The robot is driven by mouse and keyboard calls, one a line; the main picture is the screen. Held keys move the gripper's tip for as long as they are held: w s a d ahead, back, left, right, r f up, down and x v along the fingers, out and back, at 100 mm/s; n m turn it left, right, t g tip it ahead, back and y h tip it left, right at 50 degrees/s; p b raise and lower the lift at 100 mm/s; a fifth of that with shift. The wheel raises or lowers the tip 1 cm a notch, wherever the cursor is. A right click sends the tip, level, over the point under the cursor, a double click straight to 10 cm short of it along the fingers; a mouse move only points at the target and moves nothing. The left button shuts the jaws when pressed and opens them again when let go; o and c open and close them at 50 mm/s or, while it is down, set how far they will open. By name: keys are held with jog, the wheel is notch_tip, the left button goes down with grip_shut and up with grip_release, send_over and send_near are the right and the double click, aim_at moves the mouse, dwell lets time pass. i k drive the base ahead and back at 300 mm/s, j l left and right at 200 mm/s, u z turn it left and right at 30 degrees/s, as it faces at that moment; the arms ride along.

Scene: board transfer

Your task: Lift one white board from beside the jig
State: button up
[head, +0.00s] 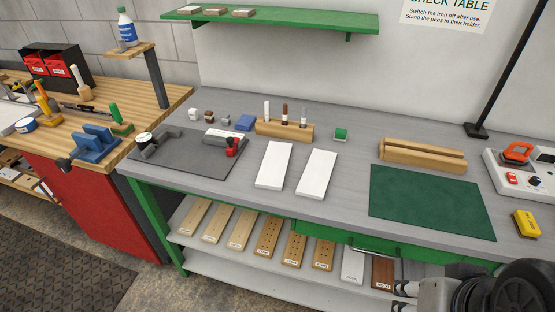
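Two white boards lie flat side by side on the grey bench top, the left board (274,165) and the right board (316,173), with a narrow gap between them. To their left is a dark grey jig plate (190,160) with a black-and-grey clamp (158,148) and a red-handled one (232,148). A pale strip lies at its back edge. My gripper (403,296) is at the bottom right, low in front of the bench and well away from the boards. Its fingertips look apart, with nothing visible between them; part is cut off by the frame.
Behind the boards stands a wooden pen holder (284,129). Right of them are a green mat (430,203), a wooden cradle (422,155) and a soldering station (525,180). A shelf below (215,260) holds several boards. Bench space around the white boards is mostly clear.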

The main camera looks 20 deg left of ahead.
aim_at(272, 173)
jog(key=i+j, duration=0.2)
jog(key=j, duration=0.15)
jog(key=i+j, duration=0.2)
jog(key=j, duration=0.15)
jog(key=i+j, duration=0.2)
jog(key=j, duration=0.2)
jog(key=i+j, duration=0.2)
jog(key=j, duration=0.15)
jog(key=i+j, duration=0.2)
jog(key=j, duration=0.15)
